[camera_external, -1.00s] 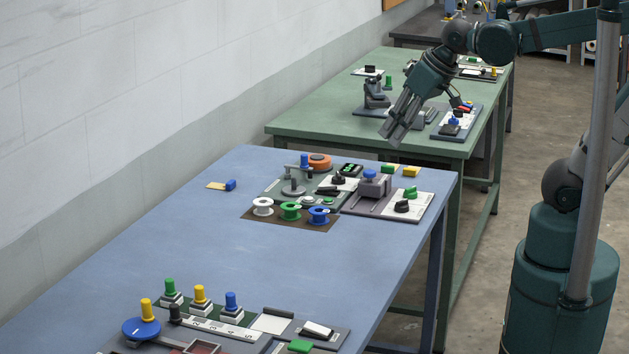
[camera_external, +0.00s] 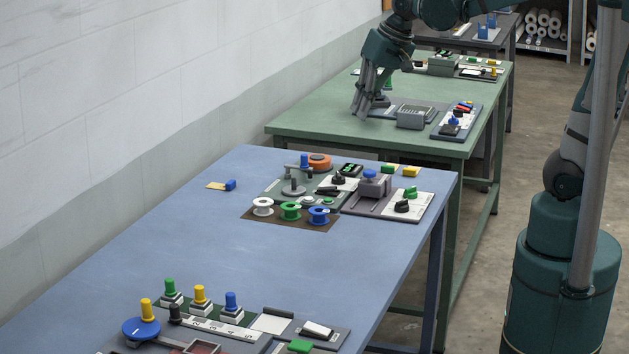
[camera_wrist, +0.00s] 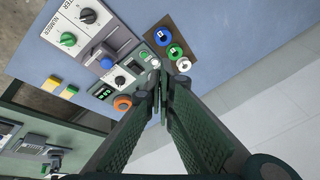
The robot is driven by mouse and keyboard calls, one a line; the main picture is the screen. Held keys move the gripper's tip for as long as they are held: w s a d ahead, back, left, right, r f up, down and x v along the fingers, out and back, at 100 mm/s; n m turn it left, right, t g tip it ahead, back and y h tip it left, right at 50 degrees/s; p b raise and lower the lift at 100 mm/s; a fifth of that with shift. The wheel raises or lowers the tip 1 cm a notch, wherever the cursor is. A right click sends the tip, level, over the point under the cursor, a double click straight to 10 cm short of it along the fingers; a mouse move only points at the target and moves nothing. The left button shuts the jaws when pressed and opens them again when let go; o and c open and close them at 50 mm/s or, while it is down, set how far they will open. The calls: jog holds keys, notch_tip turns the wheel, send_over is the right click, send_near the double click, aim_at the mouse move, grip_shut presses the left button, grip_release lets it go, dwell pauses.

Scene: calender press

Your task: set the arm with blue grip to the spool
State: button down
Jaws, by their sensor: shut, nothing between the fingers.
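In the external view, the arm with blue grip (camera_external: 304,160) stands at the back of the grey-green panel on the blue table, beside a grey post with a disc. White (camera_external: 263,206), green (camera_external: 290,210) and blue (camera_external: 318,215) spools sit in a row on a brown mat in front of it. The white (camera_wrist: 183,65), green (camera_wrist: 175,52) and blue (camera_wrist: 162,36) spools also show in the wrist view. My gripper (camera_external: 364,113) is shut and empty above the green table, apart from these things. In the wrist view my fingers (camera_wrist: 160,88) hide the blue-grip arm.
The blue table's middle (camera_external: 200,245) is clear.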

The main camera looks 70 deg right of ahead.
jog(key=w+d+f+m+g+y+p, duration=0.1)
jog(key=w+d+f+m, duration=0.3)
jog(key=d, duration=0.5)
jog(key=w+d+f+m+g+p, duration=0.1)
jog(key=w+d+f+m+p, duration=0.3)
jog(key=w+d, duration=0.4)
jog(key=w+d+f+m+g+y+p, duration=0.1)
jog(key=w+d+f+m+p, duration=0.1)
jog(key=w+d+f+m, duration=0.2)
jog(key=w+d+m, duration=0.1)
jog(key=w+d, duration=0.2)
jog(key=d, duration=0.5)
jog(key=shift+d+f+m+g+y+p, duration=0.15)
jog(key=shift+d+m+g+y+p, duration=0.15)
jog(key=shift+m, duration=0.1)
jog(key=shift+f, duration=0.1)
jog(key=x, duration=0.9)
jog(key=shift+w+a+f, duration=0.1)
jog(key=shift+a+f, duration=0.1)
jog(key=shift+f, duration=0.2)
jog(key=shift+w+a, duration=0.15)
jog(key=shift+a, duration=0.35)
jog(key=shift+w+a, duration=0.15)
jog(key=shift+a, duration=0.4)
jog(key=shift+w+a+p, duration=0.3)
jog(key=shift+a, duration=0.55)
